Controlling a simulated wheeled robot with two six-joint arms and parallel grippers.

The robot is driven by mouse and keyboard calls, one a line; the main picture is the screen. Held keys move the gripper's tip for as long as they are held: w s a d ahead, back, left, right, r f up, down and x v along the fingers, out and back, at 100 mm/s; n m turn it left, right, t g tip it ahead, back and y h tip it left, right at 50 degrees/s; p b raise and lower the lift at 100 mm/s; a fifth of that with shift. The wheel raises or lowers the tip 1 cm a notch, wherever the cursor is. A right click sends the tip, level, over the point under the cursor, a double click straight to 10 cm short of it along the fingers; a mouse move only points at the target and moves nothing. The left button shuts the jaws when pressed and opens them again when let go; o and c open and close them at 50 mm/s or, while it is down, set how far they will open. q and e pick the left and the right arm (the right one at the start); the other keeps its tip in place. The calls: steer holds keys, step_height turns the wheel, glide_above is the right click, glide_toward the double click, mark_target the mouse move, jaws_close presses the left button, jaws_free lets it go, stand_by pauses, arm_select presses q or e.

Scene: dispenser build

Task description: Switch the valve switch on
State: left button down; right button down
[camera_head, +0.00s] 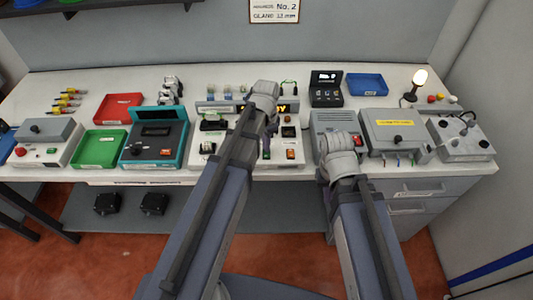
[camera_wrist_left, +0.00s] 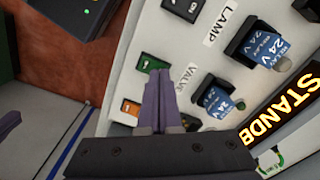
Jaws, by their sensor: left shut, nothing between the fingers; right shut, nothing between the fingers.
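The valve switch is a small green rocker (camera_wrist_left: 153,64) beside the VALVE label on the white control panel (camera_wrist_left: 140,45). It also shows in the head view as a green spot (camera_head: 267,153) just right of my left arm. I cannot tell which way it is tipped. My left gripper (camera_wrist_left: 160,76) is shut and empty, its purple fingertips over the panel close to the green rocker; contact cannot be told. In the head view my left fingers are hidden behind the wrist. My right gripper (camera_head: 322,172) is shut and empty at the bench's front edge, mostly hidden by its wrist.
An orange switch (camera_wrist_left: 130,107) sits beside the valve switch, and a lamp switch (camera_wrist_left: 186,8) on the other side. Blue-labelled relays (camera_wrist_left: 215,101) stand behind. A lit display (camera_wrist_left: 290,112) backs the panel.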

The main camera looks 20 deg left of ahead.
arm_select(q)
steer(key=shift+f, duration=0.3)
steer(key=shift+r, duration=0.15)
step_height(320, 180, up, 7)
steer(key=p, duration=0.6)
steer(key=shift+p, duration=0.35)
steer(key=shift+d, duration=0.1)
steer(key=s+d+f+n+b, duration=0.1)
steer(key=s+d+n, duration=0.1)
steer(key=s+d, duration=0.3)
steer(key=s+d+f+n+y+b, duration=0.1)
steer(key=s+d+n, duration=0.2)
steer(key=s, duration=0.6)
steer(key=shift+s+d+f, duration=0.2)
steer(key=shift+d+f, duration=0.05)
steer(key=shift+d, duration=0.9)
